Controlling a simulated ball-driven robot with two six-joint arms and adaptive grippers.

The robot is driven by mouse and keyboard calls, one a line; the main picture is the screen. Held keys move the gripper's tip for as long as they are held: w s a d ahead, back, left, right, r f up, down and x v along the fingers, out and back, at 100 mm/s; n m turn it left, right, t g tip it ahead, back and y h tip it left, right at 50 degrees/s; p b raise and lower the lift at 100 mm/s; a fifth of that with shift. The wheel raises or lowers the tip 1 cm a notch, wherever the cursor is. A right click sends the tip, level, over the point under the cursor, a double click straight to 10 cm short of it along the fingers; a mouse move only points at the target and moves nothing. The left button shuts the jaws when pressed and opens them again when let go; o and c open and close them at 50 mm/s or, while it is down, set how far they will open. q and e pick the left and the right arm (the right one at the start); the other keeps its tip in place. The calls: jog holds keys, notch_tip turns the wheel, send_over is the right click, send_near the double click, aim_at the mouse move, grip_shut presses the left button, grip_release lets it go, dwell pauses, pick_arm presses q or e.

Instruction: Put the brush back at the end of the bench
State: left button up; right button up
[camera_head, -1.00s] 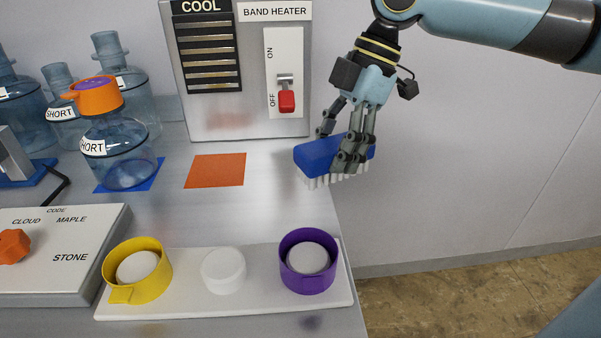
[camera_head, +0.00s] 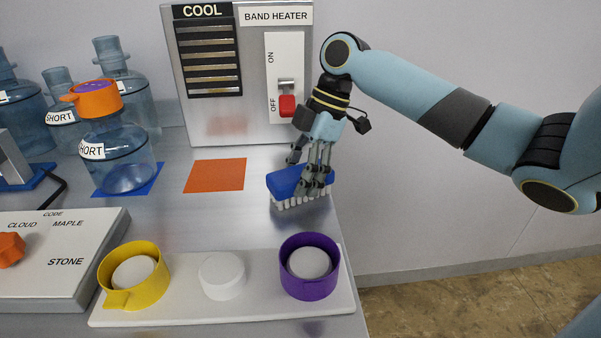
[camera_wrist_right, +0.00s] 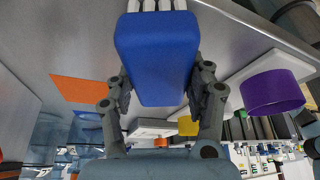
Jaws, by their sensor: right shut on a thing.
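The blue brush (camera_head: 285,184) with white bristles is at the right end of the metal bench (camera_head: 200,222), right of the orange square. My right gripper (camera_head: 314,182) is shut on it from above. In the right wrist view the brush (camera_wrist_right: 157,55) sits between the two fingers of my gripper (camera_wrist_right: 160,88), bristles at the top of the picture. The bristles are at or just above the bench top; I cannot tell whether they touch. My left gripper is not in view.
The band heater panel (camera_head: 235,110) stands behind the brush. In front is a white tray (camera_head: 200,310) with a yellow ring (camera_head: 108,297), a white disc (camera_head: 222,276) and a purple ring (camera_head: 310,285). An orange square (camera_head: 215,176) lies left. Jugs (camera_head: 122,165) stand further left.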

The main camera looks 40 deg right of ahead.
jog(key=o, duration=1.2)
jog(key=shift+f, duration=0.1)
jog(key=v, duration=1.2)
